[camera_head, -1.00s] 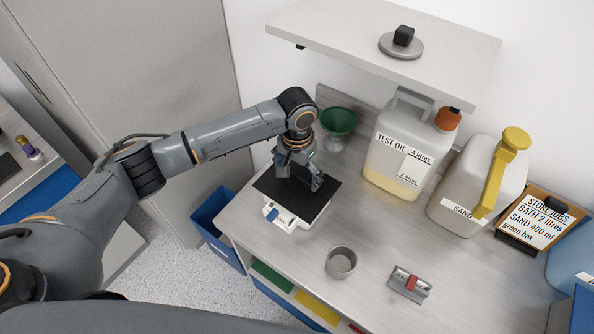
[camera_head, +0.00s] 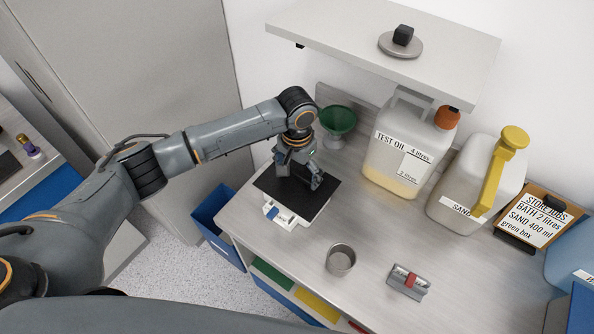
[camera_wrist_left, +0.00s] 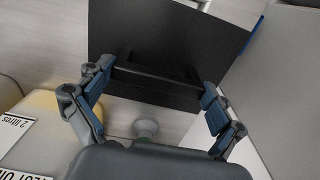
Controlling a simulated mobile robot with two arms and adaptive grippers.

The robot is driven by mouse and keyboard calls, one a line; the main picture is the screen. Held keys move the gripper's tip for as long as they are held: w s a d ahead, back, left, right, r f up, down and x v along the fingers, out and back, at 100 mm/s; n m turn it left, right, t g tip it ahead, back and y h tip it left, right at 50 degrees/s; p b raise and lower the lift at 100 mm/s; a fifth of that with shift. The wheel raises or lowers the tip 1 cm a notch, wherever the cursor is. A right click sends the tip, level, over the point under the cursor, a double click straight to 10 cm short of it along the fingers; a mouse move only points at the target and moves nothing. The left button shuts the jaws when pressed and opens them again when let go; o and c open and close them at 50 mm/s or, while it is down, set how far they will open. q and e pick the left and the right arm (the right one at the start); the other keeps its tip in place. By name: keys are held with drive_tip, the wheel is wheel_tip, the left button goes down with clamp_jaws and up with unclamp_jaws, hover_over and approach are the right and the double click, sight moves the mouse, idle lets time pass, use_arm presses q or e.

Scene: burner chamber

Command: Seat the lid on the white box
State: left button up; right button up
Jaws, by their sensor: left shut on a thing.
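The black flat lid (camera_head: 315,203) lies level over the white box (camera_head: 288,220), whose front edge with a blue part shows below it. The rest of the box is hidden under the lid. I cannot tell whether the lid touches the box all round. My left gripper (camera_head: 302,182) is above the middle of the lid. In the left wrist view, my left gripper (camera_wrist_left: 157,88) is shut on the lid's black bar handle (camera_wrist_left: 155,83), one finger at each end, with the dark lid plate (camera_wrist_left: 160,30) beyond. My right gripper is not in view.
A green funnel (camera_head: 338,121) and the test oil jug (camera_head: 400,150) stand behind the box. A sand jug (camera_head: 475,185), metal cup (camera_head: 341,260) and small grey item with red (camera_head: 408,282) are to the right. A shelf (camera_head: 340,30) overhangs the back. Bench is clear around the cup.

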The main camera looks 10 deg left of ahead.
use_arm(q)
drive_tip(key=shift+f, duration=0.8)
drive_tip(key=o, duration=0.8)
drive_tip(key=shift+r, duration=0.1)
